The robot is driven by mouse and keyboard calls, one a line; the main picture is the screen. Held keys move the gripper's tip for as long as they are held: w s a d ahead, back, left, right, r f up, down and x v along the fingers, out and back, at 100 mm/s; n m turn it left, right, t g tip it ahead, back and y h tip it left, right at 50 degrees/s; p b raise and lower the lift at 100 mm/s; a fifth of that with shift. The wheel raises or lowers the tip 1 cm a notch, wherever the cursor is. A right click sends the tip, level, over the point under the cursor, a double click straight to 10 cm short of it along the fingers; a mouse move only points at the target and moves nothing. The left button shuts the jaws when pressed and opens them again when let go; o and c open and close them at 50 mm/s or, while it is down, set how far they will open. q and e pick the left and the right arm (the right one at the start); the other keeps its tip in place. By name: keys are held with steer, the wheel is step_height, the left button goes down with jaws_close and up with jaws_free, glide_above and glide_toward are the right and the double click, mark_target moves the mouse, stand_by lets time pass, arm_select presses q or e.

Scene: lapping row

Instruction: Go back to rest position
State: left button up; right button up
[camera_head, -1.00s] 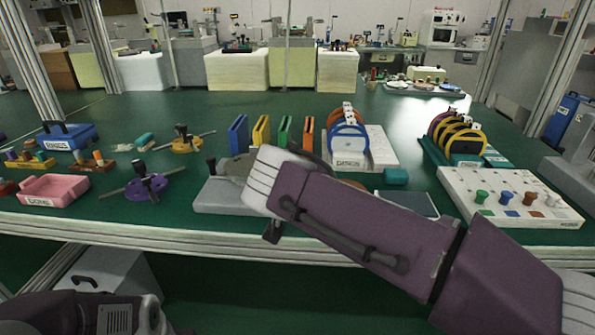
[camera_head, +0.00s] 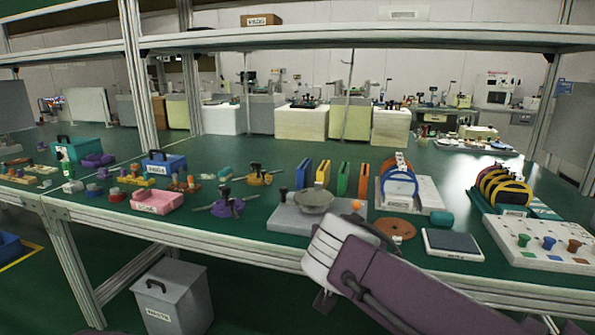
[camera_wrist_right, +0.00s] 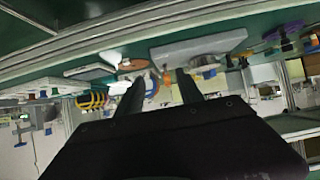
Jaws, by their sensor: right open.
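My right arm (camera_head: 385,275) comes in from the lower right of the head view, its purple and white links in front of the bench's front edge. Its gripper is mostly hidden behind the arm there. In the right wrist view my right gripper (camera_wrist_right: 161,85) is open, with two dark fingers apart and nothing seen between them. That view is upside down and shows the bench edge and tools beyond the fingers. My left gripper is in neither view.
The green bench (camera_head: 270,262) holds a grey plate with a round bowl (camera_head: 313,201), a copper disc (camera_head: 395,228), a dark flat plate (camera_head: 452,243), a white peg board (camera_head: 540,243), upright coloured plates and a pink tray (camera_head: 157,201). A grey bin (camera_head: 172,297) stands below.

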steer(key=w+d+f+m+g+h, duration=0.1)
steer(key=d+f+m+g+h, duration=0.1)
steer(key=d+f, duration=0.35)
steer(key=s+d+f+g, duration=0.45)
steer(key=d+f, duration=0.25)
steer(key=f, duration=0.5)
steer(key=s+a+f+n+g+y, duration=0.1)
steer(key=s+a+f+g+y, duration=0.15)
steer(key=s+f, duration=0.5)
steer(key=s+a+f+n+g+y, duration=0.1)
steer(key=s+a+f+n+y, duration=0.15)
steer(key=s+f, duration=0.45)
arm_select(q)
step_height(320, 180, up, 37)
steer(key=p, duration=3.7)
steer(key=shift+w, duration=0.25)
arm_select(e)
step_height(320, 180, up, 36)
steer(key=w+n, duration=0.1)
steer(key=shift+w+f+y, duration=0.2)
steer(key=shift+w+y, duration=0.1)
steer(key=shift+w, duration=0.1)
